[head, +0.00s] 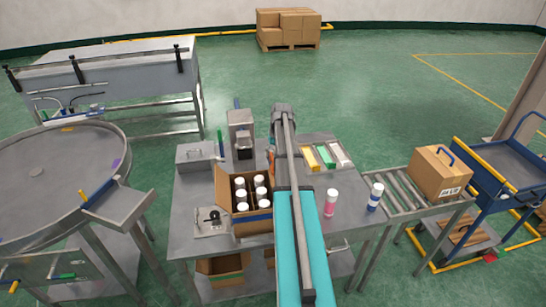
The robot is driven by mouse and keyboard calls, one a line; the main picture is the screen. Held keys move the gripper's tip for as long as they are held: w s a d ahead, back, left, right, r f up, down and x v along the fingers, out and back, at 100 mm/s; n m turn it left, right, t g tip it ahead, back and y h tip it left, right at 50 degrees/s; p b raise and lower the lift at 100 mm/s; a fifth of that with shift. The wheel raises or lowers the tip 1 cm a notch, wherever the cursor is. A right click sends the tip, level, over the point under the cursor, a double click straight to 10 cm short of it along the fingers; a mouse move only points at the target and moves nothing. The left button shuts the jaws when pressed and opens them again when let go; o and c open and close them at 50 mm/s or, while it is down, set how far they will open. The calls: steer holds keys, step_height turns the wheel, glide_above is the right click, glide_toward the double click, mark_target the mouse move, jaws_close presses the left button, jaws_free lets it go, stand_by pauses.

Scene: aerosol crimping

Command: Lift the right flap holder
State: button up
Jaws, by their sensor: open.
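An open carton (252,227) with several white-capped bottles (241,195) stands on the grey work table (190,240). Its left flap (222,185) stands open and tilted outward. Its right side is hidden behind my arm, and I cannot make out a right flap holder there. My arm reaches across the table from the front, right of the open carton. My gripper is hidden behind the arm.
A pink can (331,203) and a white-and-blue can (375,197) stand right of my arm. Coloured trays (326,156) lie behind them. A grey machine (241,132) stands at the back left. The roller conveyor (400,194) joins the table's right side, with a blue cart (500,165) beyond.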

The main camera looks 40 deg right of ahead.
stand_by(0.3)
jaws_close()
steer(key=shift+w, duration=0.1)
